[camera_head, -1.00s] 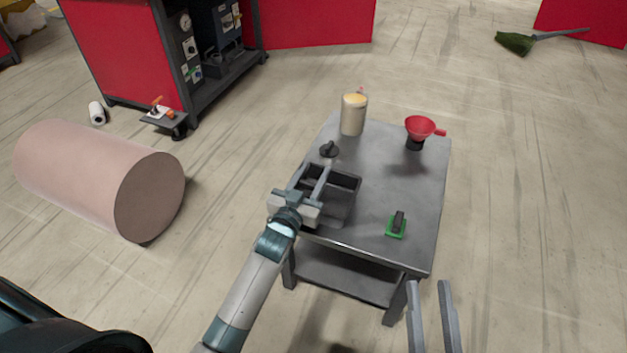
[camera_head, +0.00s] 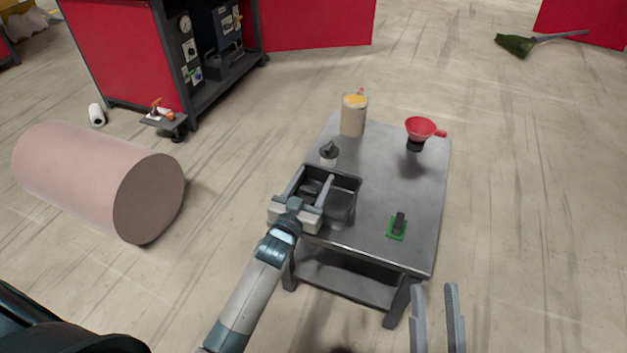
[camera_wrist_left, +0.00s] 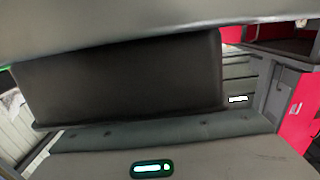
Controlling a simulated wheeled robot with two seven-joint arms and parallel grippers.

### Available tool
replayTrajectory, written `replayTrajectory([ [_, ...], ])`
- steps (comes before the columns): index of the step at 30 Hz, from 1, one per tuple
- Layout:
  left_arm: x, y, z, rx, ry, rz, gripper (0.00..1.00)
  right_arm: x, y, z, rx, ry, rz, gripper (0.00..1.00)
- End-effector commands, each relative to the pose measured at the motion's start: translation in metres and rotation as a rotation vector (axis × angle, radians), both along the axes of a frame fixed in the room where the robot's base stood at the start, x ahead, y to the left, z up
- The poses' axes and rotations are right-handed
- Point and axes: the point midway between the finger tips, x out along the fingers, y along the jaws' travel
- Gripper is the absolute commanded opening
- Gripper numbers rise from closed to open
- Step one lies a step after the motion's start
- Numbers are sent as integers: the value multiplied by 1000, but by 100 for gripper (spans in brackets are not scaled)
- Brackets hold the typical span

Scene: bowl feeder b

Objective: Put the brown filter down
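A beige-brown cylinder with a yellow-orange top (camera_head: 353,118), which looks like the brown filter, stands upright at the far left corner of the table. No gripper touches it. My left gripper (camera_head: 314,176) is at the table's left edge, its two fingers spread apart over the left part of a dark open bin (camera_head: 342,207). I see nothing held between the fingers. In the left wrist view a dark, flat surface (camera_wrist_left: 120,82) fills most of the picture, too close to identify surely. My right gripper (camera_head: 436,290) is open and empty in front of the table.
The table's middle right is bare. A large pinkish roll (camera_head: 90,180) lies on the floor at left.

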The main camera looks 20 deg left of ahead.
Motion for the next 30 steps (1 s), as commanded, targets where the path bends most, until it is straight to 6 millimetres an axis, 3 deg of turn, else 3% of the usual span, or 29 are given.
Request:
replayTrajectory([
  [6,0,0,2,0,1,0,56,1,1,-1,-4,10,1,31],
  [11,-13,0,2,0,2,0,56,7,0,-8,-21,52,0,31],
  [30,-110,4,2,-1,2,0,56,31,-2,-60,-124,334,6,31],
])
